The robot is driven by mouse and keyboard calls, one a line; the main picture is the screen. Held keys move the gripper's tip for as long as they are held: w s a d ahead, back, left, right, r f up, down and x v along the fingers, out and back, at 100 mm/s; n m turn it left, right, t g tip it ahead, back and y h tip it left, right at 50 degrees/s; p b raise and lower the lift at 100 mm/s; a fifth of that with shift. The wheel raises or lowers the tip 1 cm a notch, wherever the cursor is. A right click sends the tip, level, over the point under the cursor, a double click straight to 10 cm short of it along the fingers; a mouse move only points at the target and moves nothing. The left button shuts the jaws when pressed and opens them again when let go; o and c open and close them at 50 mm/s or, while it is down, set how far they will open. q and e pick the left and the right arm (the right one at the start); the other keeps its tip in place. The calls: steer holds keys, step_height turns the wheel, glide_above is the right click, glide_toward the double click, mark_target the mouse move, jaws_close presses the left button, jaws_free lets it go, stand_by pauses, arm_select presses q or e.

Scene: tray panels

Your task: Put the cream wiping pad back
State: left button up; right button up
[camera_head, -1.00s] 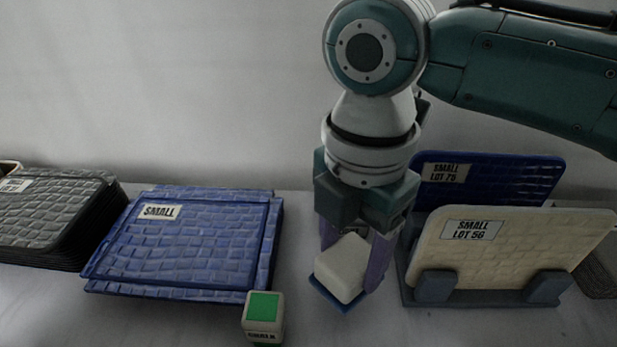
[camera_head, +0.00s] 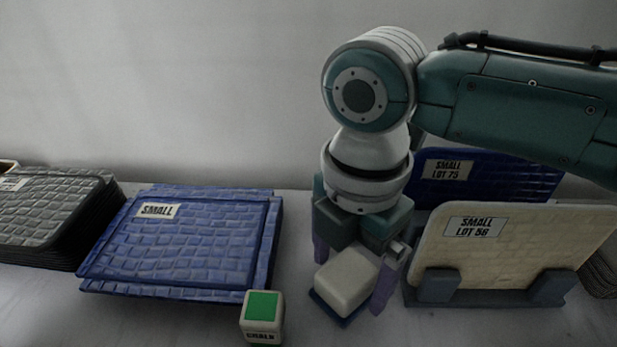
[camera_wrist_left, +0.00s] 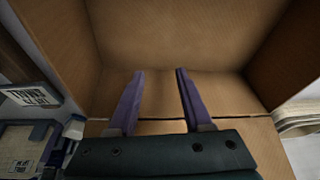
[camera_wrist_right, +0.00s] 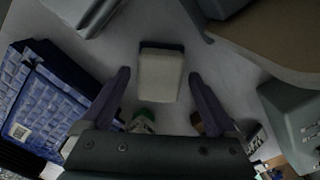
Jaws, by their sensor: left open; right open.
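In the right wrist view the pad (camera_wrist_right: 160,75) lies ahead of and between the open fingertips (camera_wrist_right: 158,75), with gaps on both sides. My left gripper (camera_wrist_left: 159,72) is open and empty over a brown cardboard box (camera_wrist_left: 180,35). It is not in the head view.
Blue panels (camera_head: 190,245) lie stacked at left, beside a dark stack (camera_head: 50,215). A green-topped chalk block (camera_head: 262,318) stands in front.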

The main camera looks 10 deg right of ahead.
mark_target(349, 272)
step_height(349, 272, up, 12)
steer(key=p, duration=0.3)
steer(key=s+a+f+m+t+y, duration=0.1)
steer(key=s+a+f+m+y, duration=0.2)
steer(key=s+a+f+m, duration=0.35)
arm_select(q)
step_height(349, 272, up, 3)
steer(key=shift+r, duration=0.1)
arm_select(e)
steer(key=s+d+m+t+h, duration=0.1)
steer(key=s+d+m, duration=0.2)
steer(key=d+m, duration=0.2)
steer(key=s+d+m+h, duration=0.1)
steer(key=s+d+m, duration=0.2)
steer(key=d+m, duration=0.1)
steer(key=s+d+m+t, duration=0.1)
steer(key=s+d+m, duration=0.2)
steer(key=d+m, duration=0.2)
steer(key=shift+s+d+r+m+t+h, duration=0.3)
steer(key=shift+s+d+r+m+h, duration=0.1)
steer(key=shift+m, duration=0.25)
